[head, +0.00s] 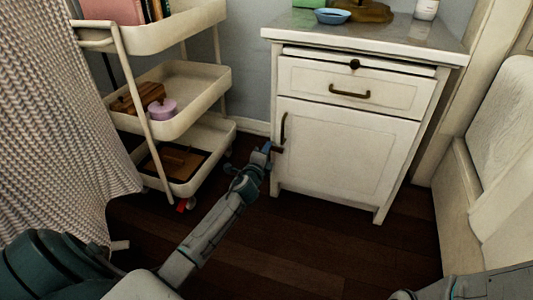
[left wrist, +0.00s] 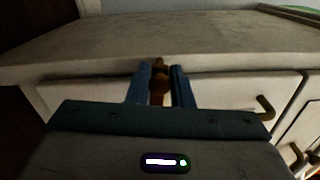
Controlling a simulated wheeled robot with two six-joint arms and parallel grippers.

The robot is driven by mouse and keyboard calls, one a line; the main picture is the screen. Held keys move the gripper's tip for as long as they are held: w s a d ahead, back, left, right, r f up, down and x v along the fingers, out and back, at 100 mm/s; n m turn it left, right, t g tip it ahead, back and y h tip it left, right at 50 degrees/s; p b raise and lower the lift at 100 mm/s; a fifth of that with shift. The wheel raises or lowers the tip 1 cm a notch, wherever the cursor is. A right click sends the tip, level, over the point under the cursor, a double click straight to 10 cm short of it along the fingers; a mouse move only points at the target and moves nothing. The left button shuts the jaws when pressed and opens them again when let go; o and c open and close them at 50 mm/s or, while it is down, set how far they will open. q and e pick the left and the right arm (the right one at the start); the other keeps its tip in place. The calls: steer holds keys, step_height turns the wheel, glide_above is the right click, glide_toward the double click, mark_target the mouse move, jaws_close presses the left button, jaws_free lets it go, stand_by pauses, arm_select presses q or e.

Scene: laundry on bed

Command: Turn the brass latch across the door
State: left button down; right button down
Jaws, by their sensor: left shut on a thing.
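The white cabinet (head: 365,60) has a door (head: 345,150) below its drawer. My left gripper (head: 268,148) is at the door's left edge, below the dark door handle (head: 284,128). A small brown-brass piece, the latch (head: 278,150), shows just right of the fingertips. In the left wrist view the latch (left wrist: 160,84) sits between the two blue fingers of my left gripper (left wrist: 163,78), which is shut on it. The fingers hide part of it, so its exact angle is hard to tell. My right gripper is out of view; only part of that arm shows at the bottom right.
The drawer (head: 350,85) is closed, with a dark pull. A white trolley (head: 190,90) with several items stands close on the left. A knitted blanket (head: 50,130) hangs at far left. Dark wooden floor (head: 310,240) lies clear in front of the cabinet.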

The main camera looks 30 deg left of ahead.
arm_select(q)
steer(key=shift+f+n, duration=0.1)
steer(key=shift+n, duration=0.8)
steer(key=c, duration=1.4)
jaws_free()
steer(key=shift+c, duration=0.2)
steer(key=p+v, duration=0.1)
steer(key=v, duration=1)
